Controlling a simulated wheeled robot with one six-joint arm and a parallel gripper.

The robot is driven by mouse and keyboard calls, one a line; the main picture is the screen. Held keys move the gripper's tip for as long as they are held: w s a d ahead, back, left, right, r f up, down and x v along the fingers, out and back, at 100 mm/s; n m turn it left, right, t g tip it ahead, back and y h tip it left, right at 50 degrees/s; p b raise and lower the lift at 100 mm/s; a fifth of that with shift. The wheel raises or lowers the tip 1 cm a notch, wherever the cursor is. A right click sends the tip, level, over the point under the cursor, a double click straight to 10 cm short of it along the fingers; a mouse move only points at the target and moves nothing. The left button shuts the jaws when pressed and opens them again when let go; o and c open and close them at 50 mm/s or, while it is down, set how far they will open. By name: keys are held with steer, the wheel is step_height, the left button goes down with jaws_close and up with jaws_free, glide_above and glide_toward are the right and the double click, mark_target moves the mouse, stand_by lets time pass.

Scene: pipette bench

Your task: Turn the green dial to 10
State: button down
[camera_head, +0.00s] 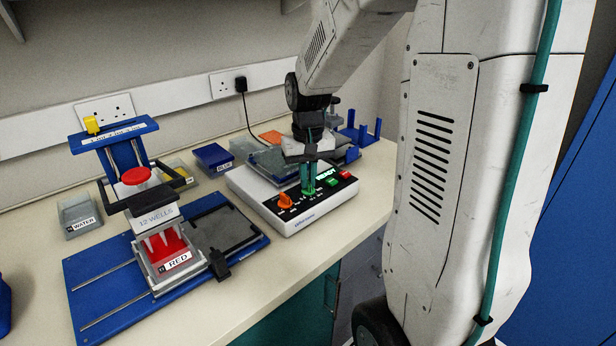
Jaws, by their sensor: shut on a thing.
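The white centrifuge-like device (260,202) stands on the bench, with a dark sloping control panel along its front. An orange dial (285,201) sits at the panel's left. The green dial (309,192) is right of it, mostly hidden by my gripper's fingers. My gripper (309,184) points straight down from above and is shut on the green dial. The scale around the green dial is too small and covered to read. A display (325,172) behind the fingers reads "READY". A green button (332,183) and a red button (345,175) lie to the right.
A blue pipetting stand (140,170) with a red tray (172,252) fills the left bench. A black plug cable (245,115) runs down the wall. Bare bench (250,292) lies in front of the device.

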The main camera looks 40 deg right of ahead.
stand_by(0.3)
steer(key=c, duration=1.5)
jaws_free()
steer(key=shift+c, duration=0.2)
steer(key=shift+r, duration=0.1)
step_height(320, 180, up, 8)
steer(key=shift+f, duration=0.15)
steer(key=shift+s+a+f, duration=0.15)
steer(key=shift+s, duration=0.1)
steer(key=s+a+r+n, duration=0.1)
steer(key=s+a+n, duration=0.1)
steer(key=s+a, duration=0.5)
steer(key=s+a+r+n+t, duration=0.1)
steer(key=s+a+n, duration=0.1)
steer(key=s+a, duration=0.5)
steer(key=s, duration=0.5)
steer(key=shift+s+a+r+n, duration=0.15)
steer(key=shift+s+a+n, duration=0.15)
steer(key=shift+s+a, duration=0.1)
